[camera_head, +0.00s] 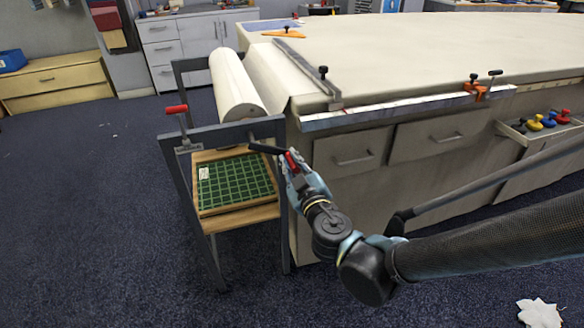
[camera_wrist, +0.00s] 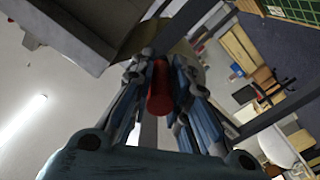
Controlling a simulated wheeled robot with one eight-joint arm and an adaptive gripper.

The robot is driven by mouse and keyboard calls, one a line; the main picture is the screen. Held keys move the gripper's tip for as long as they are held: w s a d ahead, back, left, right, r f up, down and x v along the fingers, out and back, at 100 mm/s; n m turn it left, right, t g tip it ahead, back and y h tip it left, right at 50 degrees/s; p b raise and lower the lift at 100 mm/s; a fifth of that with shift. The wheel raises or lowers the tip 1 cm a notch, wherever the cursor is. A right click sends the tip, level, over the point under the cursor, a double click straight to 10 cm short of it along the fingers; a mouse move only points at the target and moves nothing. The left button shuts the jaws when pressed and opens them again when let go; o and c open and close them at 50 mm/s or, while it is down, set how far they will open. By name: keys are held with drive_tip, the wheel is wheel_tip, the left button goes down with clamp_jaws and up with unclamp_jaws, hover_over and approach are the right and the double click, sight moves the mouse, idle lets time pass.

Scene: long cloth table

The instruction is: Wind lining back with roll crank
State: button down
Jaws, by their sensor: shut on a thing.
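A white roll of lining (camera_head: 236,88) lies in a dark metal stand at the left end of the long table. White lining (camera_head: 275,75) runs from the roll side onto the table. A black crank arm (camera_head: 265,148) reaches out from the stand's front bar towards my gripper (camera_head: 291,168). The crank's red handle shows between my fingers in the wrist view (camera_wrist: 159,90), and my gripper is shut on it. In the head view my fingers hide part of the handle.
A second red-handled lever (camera_head: 177,109) stands at the stand's left front corner. A wooden tray with a green grid (camera_head: 235,184) sits on the stand's lower shelf. A metal straightedge (camera_head: 400,106) lies along the table's front edge. Dark floor is clear at the left.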

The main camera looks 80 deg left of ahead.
drive_tip(key=r+n, duration=0.9)
drive_tip(key=n, duration=0.1)
drive_tip(key=shift+w+a, duration=0.1)
drive_tip(key=shift+w, duration=0.25)
drive_tip(key=shift+s+r, duration=0.4)
drive_tip(key=shift+r, duration=0.2)
drive_tip(key=c, duration=1.5)
unclamp_jaws()
drive_tip(key=shift+w+r, duration=0.1)
drive_tip(key=shift+w, duration=0.2)
drive_tip(key=shift+s, duration=0.2)
